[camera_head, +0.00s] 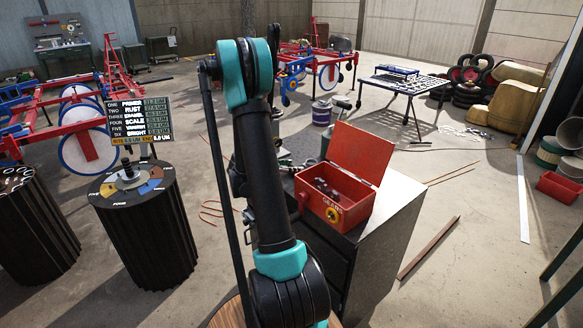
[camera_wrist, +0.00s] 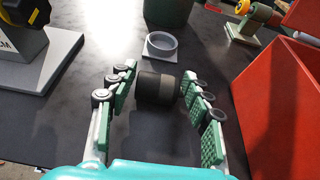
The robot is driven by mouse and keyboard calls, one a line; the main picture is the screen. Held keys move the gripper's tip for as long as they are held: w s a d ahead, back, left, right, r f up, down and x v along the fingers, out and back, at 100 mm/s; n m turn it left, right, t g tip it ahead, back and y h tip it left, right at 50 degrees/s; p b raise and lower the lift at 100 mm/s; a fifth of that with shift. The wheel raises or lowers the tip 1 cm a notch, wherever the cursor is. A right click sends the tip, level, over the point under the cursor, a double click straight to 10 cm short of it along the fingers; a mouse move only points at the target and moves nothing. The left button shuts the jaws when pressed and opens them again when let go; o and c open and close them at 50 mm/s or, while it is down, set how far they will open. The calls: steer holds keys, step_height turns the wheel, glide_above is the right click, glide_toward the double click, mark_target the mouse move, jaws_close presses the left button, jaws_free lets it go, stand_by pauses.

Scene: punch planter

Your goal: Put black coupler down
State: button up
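In the wrist view the black coupler (camera_wrist: 158,88) is a short dark cylinder. It spans the gap between the green-padded fingertips of my gripper (camera_wrist: 158,82), which look shut on it from both sides. The dark worktop (camera_wrist: 145,145) lies below; whether the coupler touches it I cannot tell. A pale holder with a round ring (camera_wrist: 161,45) stands just beyond the coupler. In the head view my arm hides the gripper and the coupler.
An open red toolbox (camera_head: 352,209) sits on the dark cabinet; its wall (camera_wrist: 282,110) is close to the right of my gripper. A grey-based device (camera_wrist: 38,68) stands at the left, a dark green round thing (camera_wrist: 168,10) behind the holder, and a small yellow-and-red fixture (camera_wrist: 245,22) at the back right.

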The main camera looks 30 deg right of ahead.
steer(key=shift+o, duration=0.8)
steer(key=v, duration=1.1)
steer(key=s+a+f+m+t+y, duration=0.1)
steer(key=s+a+f+m+y, duration=0.1)
steer(key=s+a+m+y, duration=0.4)
steer(key=s+a+f+m+t+y, duration=0.1)
steer(key=s+a+f+m+y, duration=0.2)
steer(key=s+a+m+y, duration=0.4)
steer(key=s+a+m, duration=0.6)
steer(key=s+a, duration=0.3)
steer(key=s, duration=0.1)
steer(key=shift+a+m, duration=0.2)
steer(key=shift+m, duration=0.1)
steer(key=shift+s+f, duration=0.1)
